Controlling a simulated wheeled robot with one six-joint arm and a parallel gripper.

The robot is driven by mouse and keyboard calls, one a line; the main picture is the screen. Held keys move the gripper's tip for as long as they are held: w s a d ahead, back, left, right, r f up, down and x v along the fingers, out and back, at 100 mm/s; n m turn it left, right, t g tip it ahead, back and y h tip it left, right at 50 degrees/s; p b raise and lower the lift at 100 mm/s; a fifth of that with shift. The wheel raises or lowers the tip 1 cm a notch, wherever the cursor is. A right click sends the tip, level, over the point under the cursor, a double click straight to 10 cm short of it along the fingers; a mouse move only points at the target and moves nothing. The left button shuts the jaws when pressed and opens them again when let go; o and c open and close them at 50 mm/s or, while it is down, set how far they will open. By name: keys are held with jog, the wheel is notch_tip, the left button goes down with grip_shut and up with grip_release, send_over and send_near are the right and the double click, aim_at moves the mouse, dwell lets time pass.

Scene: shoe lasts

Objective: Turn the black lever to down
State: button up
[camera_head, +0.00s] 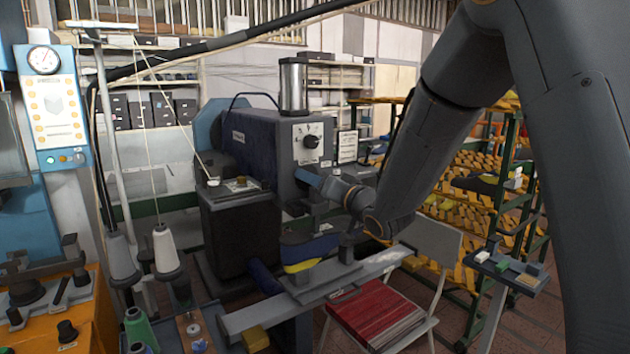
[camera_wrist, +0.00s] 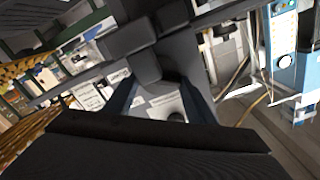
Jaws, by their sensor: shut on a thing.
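The blue machine (camera_head: 262,140) stands in the middle of the head view, with a white panel and a dark round knob (camera_head: 311,142) on its front. My gripper (camera_head: 306,178) reaches in from the right, its tip at the machine's front just below that panel. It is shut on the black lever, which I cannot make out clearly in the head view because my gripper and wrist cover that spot. In the wrist view, dark grey parts show between and above the fingers, with a pale labelled surface behind. Whether the lever is tilted up or down cannot be told.
A green rack (camera_head: 505,190) of yellow lasts is at the right. Thread cones (camera_head: 165,250) stand at the left.

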jog(key=shift+m, duration=0.4)
jog(key=o, duration=1)
jog(key=shift+o, duration=0.2)
jog(key=shift+s+d, duration=0.1)
jog(key=b+v, duration=0.2)
jog(key=v, duration=0.5)
jog(key=shift+s+d, duration=0.15)
jog(key=shift+s, duration=0.05)
